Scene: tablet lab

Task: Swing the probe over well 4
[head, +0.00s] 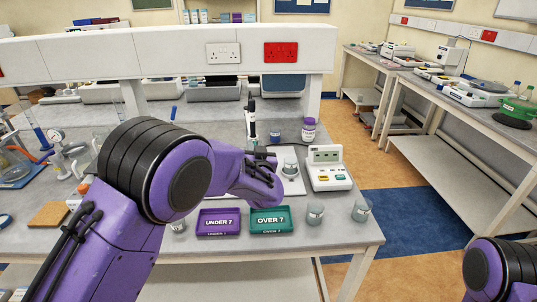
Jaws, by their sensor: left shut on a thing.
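My left gripper (266,168) is shut over the bench, left of the white pH meter (328,168). Its own hand hides most of what it grips, which appears to be part of the probe. A slim upright black and white piece (252,122), seemingly the probe's stand, rises just behind the hand. A small clear cup (290,166) stands just right of the fingers, in front of the meter's left side. A pale plate (292,187) lies partly under the hand. I cannot make out any well numbers. My right gripper is out of the picture.
A purple UNDER 7 tray (218,222) and a green OVER 7 tray (271,220) lie at the front edge. Small jars (315,213) stand right of them. A purple-labelled bottle (308,130) stands behind the meter. Glassware crowds the left.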

